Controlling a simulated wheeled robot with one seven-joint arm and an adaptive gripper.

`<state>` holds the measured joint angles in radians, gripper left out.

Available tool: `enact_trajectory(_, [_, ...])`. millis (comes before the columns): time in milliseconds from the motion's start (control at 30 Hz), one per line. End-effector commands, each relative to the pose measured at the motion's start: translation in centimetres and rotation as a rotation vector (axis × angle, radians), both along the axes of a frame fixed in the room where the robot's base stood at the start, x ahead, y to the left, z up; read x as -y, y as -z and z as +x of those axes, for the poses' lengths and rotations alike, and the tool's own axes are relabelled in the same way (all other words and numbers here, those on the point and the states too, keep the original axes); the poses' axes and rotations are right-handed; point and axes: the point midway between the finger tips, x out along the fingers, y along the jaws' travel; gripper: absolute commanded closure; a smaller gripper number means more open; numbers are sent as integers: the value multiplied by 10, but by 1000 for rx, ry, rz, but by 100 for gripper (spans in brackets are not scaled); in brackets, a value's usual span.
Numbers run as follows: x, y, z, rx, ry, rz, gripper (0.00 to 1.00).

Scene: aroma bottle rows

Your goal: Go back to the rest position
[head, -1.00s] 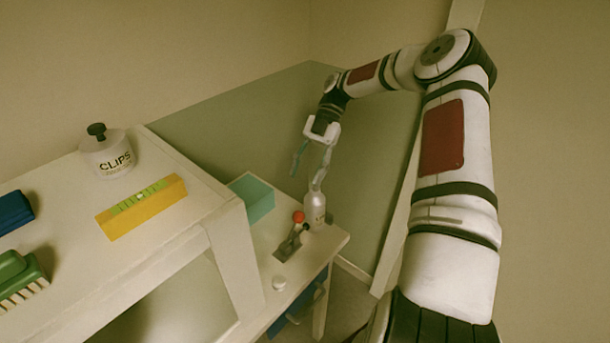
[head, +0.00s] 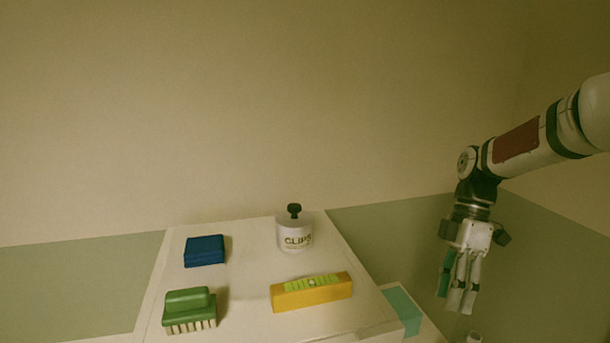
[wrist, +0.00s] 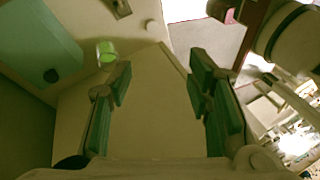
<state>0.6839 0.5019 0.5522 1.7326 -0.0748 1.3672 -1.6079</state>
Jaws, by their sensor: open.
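My gripper (head: 458,296) hangs at the right of the head view, fingers pointing down, beside the table and over the lower shelf side. In the wrist view my gripper (wrist: 160,80) is open, its two green-padded fingers wide apart with nothing between them. A small white thing (head: 474,338), perhaps the top of the bottle, shows at the bottom edge of the head view, below the fingers and apart from them. A bright green round thing (wrist: 106,52) lies beyond the left finger in the wrist view; I cannot tell what it is.
On the white table (head: 245,240) stand a CLIPS jar (head: 295,236), a yellow level (head: 312,294), a blue block (head: 204,252) and a green brush (head: 189,310). A teal box (head: 403,308) sits lower, right of the table. The wall above is bare.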

Motion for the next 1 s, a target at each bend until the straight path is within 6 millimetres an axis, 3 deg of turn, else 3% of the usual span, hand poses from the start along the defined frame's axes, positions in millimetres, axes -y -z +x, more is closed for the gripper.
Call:
enact_trajectory(200, [-27,-44,-33,72,252,-251,54])
enact_trajectory(500, [-55,-90,-88,255,677,-426,54])
enact_trajectory(733, [-69,-113,-135,399,1032,-403,54])
enact_trajectory(1000, [-80,-118,-183,479,1406,-227,54])
